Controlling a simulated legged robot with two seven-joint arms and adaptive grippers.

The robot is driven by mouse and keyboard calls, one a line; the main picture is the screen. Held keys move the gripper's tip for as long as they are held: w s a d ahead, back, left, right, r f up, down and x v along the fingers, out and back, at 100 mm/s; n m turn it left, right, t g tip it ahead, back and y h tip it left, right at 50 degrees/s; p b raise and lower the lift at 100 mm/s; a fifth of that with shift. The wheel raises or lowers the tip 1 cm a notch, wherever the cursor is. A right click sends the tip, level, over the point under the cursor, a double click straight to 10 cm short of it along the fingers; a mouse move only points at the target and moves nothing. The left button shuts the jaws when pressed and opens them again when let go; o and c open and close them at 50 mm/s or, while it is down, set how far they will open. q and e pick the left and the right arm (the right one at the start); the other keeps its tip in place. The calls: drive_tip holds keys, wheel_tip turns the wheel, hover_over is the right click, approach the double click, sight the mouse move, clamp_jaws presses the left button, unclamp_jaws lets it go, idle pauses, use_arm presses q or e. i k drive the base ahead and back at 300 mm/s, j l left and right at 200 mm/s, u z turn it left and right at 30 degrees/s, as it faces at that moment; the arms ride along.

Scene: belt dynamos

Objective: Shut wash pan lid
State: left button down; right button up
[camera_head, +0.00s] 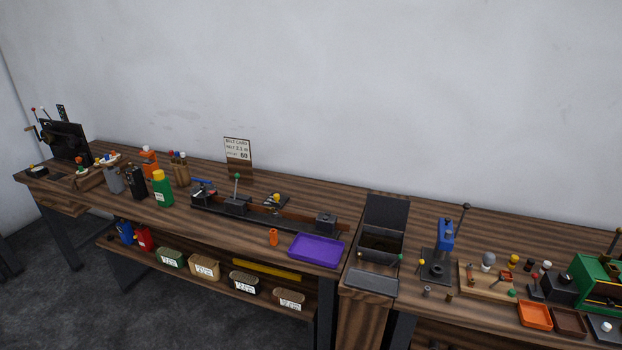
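The wash pan (381,245) is a dark box set into the wooden bench, right of the purple tray. Its dark lid (386,213) stands up at the back, open, leaning near the wall side. The inside of the pan looks dark, and its contents cannot be made out. Neither of my grippers is in view.
A purple tray (316,250) and an orange cylinder (273,237) lie left of the pan. A blue lever press (446,236) stands close on its right, with a tall black handle. A flat grey plate (371,280) lies in front of the pan.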

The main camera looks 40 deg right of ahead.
sight(381, 211)
drive_tip(key=i+j+z, duration=0.1)
drive_tip(key=i+z, duration=0.2)
drive_tip(key=i, duration=0.15)
drive_tip(key=i+j+z, duration=0.2)
drive_tip(key=i+z, duration=0.35)
drive_tip(key=z, duration=0.25)
drive_tip(key=i+j+z, duration=0.15)
drive_tip(key=z, duration=0.3)
drive_tip(key=i+j+z, duration=0.2)
drive_tip(key=z, duration=0.25)
drive_tip(key=i+j+z, duration=0.2)
drive_tip(key=z, duration=0.2)
drive_tip(key=i+j+z, duration=0.1)
drive_tip(key=j+z, duration=0.35)
drive_tip(key=l, duration=0.15)
